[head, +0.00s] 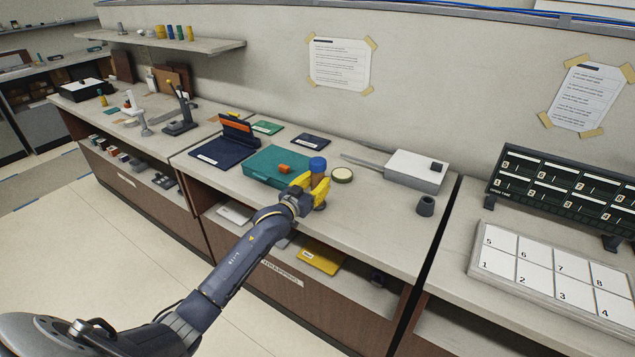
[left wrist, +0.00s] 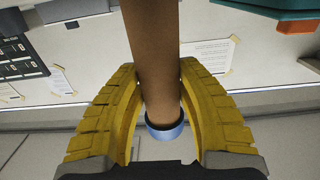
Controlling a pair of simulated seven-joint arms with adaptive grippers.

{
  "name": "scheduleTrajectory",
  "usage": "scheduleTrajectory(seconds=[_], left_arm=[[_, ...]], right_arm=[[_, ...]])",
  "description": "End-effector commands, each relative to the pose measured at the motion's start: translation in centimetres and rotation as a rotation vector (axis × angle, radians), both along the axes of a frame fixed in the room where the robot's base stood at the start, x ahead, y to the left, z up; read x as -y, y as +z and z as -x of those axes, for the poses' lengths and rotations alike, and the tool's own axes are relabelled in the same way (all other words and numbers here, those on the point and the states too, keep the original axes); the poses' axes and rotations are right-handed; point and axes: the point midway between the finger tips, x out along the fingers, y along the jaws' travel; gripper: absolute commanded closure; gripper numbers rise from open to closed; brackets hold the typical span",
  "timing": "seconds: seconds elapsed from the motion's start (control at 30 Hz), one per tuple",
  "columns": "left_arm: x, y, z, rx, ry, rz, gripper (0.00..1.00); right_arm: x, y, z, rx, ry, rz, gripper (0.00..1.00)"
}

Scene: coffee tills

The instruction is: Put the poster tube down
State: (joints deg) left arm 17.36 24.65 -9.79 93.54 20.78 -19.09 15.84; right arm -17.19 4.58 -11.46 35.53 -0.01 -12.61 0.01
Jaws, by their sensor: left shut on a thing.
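The poster tube (head: 318,176) is a brown cylinder with a blue cap (head: 317,163) on its upper end. It stands roughly upright over the counter in the head view. My left gripper (head: 311,188) has yellow fingers shut around the tube. In the left wrist view the brown tube (left wrist: 153,50) runs between the two yellow fingers (left wrist: 160,95), with a blue cap (left wrist: 165,131) at its near end. The fingers hide part of the tube in the head view, and I cannot tell whether its lower end touches the counter. My right gripper is not in view.
A teal case (head: 270,165) with an orange block (head: 284,169) lies left of the tube. A tape roll (head: 342,174), a white box (head: 416,170) and a dark cup (head: 425,205) are to the right. Bare counter (head: 375,215) lies between tube and cup.

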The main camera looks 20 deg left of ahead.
Motion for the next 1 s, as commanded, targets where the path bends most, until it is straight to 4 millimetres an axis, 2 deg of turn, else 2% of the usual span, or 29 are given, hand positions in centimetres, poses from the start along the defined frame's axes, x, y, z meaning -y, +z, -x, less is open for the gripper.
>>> scheduleTrajectory(seconds=[0.23, 0.27, 0.4, 0.77, 1.0], left_arm=[[0.0, -0.3, 0.0, 0.000, 0.000, 0.000, 0.96], [0.0, -0.3, 0.0, 0.000, 0.000, 0.000, 0.62], [0.0, -0.3, 0.0, 0.000, 0.000, 0.000, 0.45], [-0.1, 0.1, 0.1, 0.000, 0.000, 0.000, 0.45], [-0.5, -0.1, 3.2, -0.001, 0.000, 0.000, 0.45]], right_arm=[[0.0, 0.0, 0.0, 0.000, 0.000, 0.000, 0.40], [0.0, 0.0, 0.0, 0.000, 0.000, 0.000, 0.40], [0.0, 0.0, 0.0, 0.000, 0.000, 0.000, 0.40], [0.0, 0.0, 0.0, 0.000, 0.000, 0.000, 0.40], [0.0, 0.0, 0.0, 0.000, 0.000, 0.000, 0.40]])
